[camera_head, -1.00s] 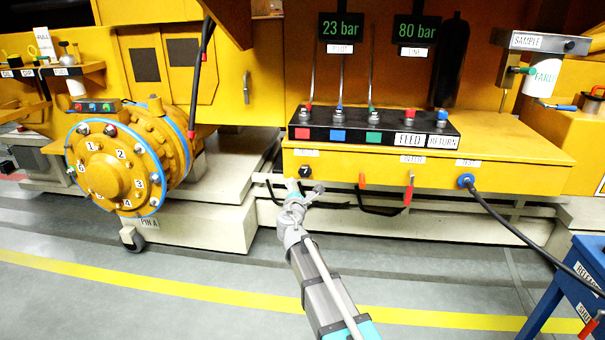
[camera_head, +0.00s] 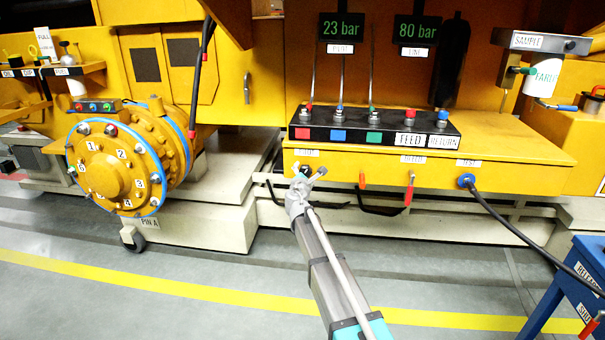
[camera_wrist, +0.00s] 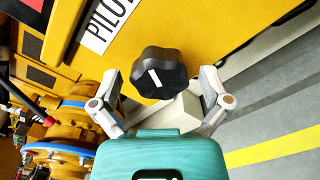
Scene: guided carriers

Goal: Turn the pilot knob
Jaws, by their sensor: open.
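The pilot knob (camera_wrist: 158,74) is a black lobed knob with a white pointer line, mounted on the yellow panel in the wrist view. The white PILOT label (camera_wrist: 108,22) is beside it. My gripper (camera_wrist: 165,98) is open, with one finger on each side of the knob; whether either finger touches it I cannot tell. In the head view my gripper (camera_head: 305,172) is at the panel's left end and mostly hides the knob. The 23 bar display (camera_head: 342,27) is above, with a label under it.
A black valve block (camera_head: 375,130) with coloured levers stands on the yellow box. A yellow numbered flange (camera_head: 105,175) is at left.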

